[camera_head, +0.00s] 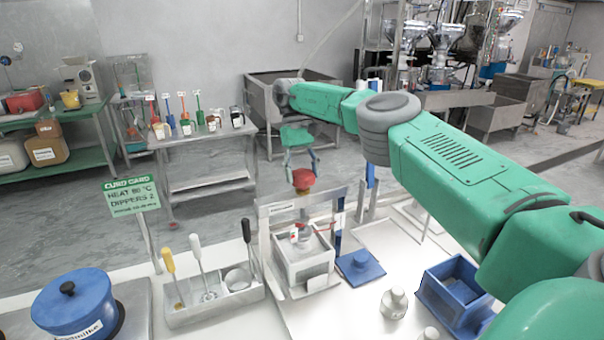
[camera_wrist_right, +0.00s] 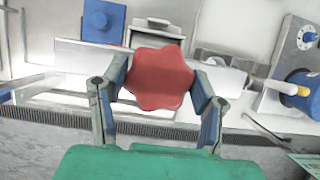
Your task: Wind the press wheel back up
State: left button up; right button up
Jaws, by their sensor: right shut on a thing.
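The red press wheel (camera_head: 303,179) sits on top of the metal press frame (camera_head: 265,222), above a white square mould (camera_head: 304,262). My right gripper (camera_head: 302,168) reaches over from behind the press, its fingers down at the wheel. In the right wrist view the lobed wheel (camera_wrist_right: 158,78) lies between the two fingertips of my right gripper (camera_wrist_right: 160,80), which is shut on it. The wheel's screw is mostly hidden. My left gripper is in neither view.
A blue pot (camera_head: 78,306) and a rack of dippers (camera_head: 216,303) stand to the left. A blue plate (camera_head: 359,268), a small metal weight (camera_head: 394,302) and a blue bin (camera_head: 455,292) are to the right. A green sign (camera_head: 131,196) stands near the rack.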

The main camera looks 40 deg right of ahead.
jog(key=o, duration=1.2)
jog(key=shift+w, duration=0.1)
jog(key=shift+w+d+f, duration=0.15)
